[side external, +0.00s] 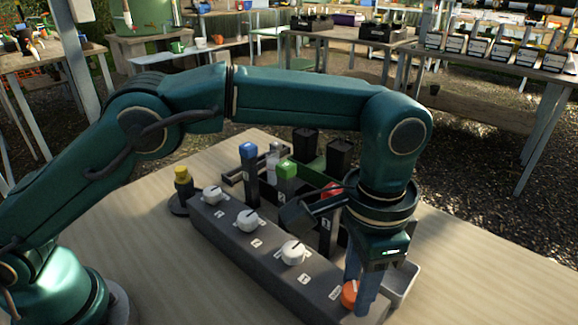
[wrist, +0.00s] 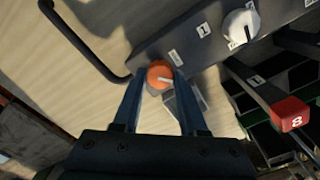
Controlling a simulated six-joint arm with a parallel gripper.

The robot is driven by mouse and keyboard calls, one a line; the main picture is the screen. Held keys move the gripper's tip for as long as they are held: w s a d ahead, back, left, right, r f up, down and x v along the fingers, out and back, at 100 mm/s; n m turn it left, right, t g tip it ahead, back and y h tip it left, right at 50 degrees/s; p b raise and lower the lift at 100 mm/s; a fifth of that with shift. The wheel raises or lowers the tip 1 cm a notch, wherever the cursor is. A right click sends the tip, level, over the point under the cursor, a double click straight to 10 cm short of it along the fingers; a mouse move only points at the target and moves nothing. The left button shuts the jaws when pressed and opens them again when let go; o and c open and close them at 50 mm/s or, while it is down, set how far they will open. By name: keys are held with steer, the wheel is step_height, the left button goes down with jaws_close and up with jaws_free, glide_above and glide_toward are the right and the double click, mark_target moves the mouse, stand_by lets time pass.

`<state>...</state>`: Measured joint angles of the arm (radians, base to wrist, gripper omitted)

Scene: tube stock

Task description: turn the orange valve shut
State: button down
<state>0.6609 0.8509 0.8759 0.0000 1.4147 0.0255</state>
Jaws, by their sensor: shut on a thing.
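The orange valve (side external: 349,294) is a round knob at the near right end of a dark grey panel (side external: 235,232). The far finger's contact is partly hidden in the side view.
Several white knobs (side external: 293,252) line the same panel. Behind it stand blue-topped (side external: 248,150) and green-topped (side external: 285,168) posts and a red-topped one (wrist: 291,114), with black pots (side external: 339,155). A yellow-topped item (side external: 182,176) stands at the panel's far end. Bare tabletop (side external: 130,235) lies left of the panel.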

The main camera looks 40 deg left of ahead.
mark_target(355, 291)
steer(key=m, duration=0.4)
steer(key=shift+m, duration=1.9)
steer(key=shift+c, duration=2.2)
jaws_free()
steer(key=shift+r, duration=2.55)
